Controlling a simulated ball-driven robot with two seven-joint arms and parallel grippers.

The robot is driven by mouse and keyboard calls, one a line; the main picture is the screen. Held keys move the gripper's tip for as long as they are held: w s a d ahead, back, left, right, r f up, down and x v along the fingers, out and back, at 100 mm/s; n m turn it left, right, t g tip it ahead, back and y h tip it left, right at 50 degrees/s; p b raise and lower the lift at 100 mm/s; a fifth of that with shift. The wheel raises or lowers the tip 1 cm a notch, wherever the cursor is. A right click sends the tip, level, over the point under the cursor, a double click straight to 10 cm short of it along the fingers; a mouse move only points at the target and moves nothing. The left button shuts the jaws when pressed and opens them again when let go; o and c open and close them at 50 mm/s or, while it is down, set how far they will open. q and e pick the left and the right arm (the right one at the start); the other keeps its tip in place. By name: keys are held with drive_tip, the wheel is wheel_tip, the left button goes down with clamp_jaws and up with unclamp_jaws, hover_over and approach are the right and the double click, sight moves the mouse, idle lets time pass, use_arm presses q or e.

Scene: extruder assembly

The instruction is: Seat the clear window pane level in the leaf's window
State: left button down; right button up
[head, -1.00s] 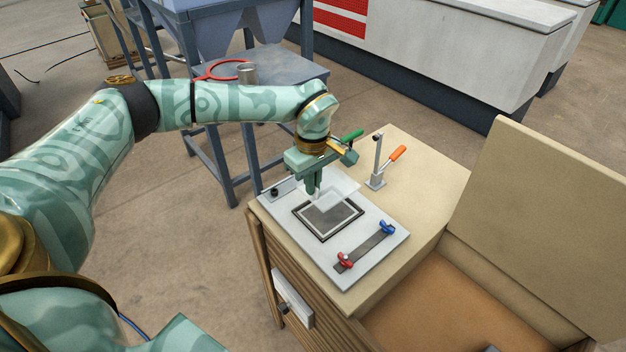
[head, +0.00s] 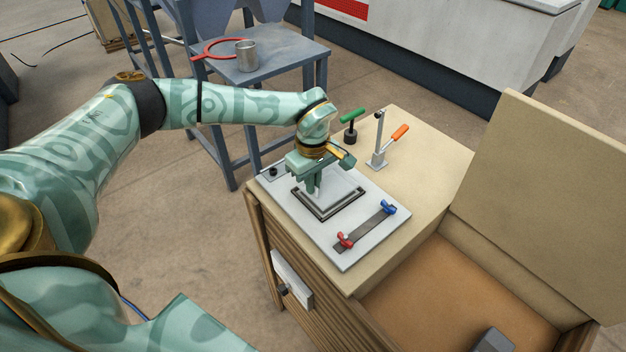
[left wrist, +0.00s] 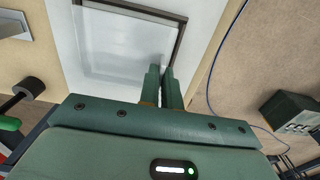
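The clear pane (head: 343,187) is a pale see-through square over the dark-rimmed window (head: 330,216) in the light grey leaf (head: 350,248). My left gripper (head: 313,189) is shut on the pane's edge at its back-left side, low over the leaf. In the left wrist view the pane (left wrist: 120,45) lies within or just above the dark window rim (left wrist: 180,38), and the two fingers (left wrist: 162,85) are close together at its edge. I cannot tell whether the pane rests in the window or hovers slightly above it. My right gripper is not in view.
A strip with a red knob (head: 345,240) and a blue knob (head: 389,207) lies on the leaf. Behind stand a green-handled tool (head: 351,126) and an orange-handled clamp (head: 380,150). An open box (head: 440,310) lies at the front right. A cup (head: 246,56) stands on the blue-grey stand.

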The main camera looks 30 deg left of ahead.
use_arm(q)
drive_tip(key=shift+f, duration=0.1)
drive_tip(key=shift+f, duration=0.7)
drive_tip(key=shift+f, duration=0.25)
idle(0.5)
drive_tip(key=c, duration=1.5)
unclamp_jaws()
drive_tip(key=shift+c, duration=0.2)
wheel_tip(320, 180, up, 16)
drive_tip(key=p, duration=0.3)
drive_tip(key=shift+r, duration=0.2)
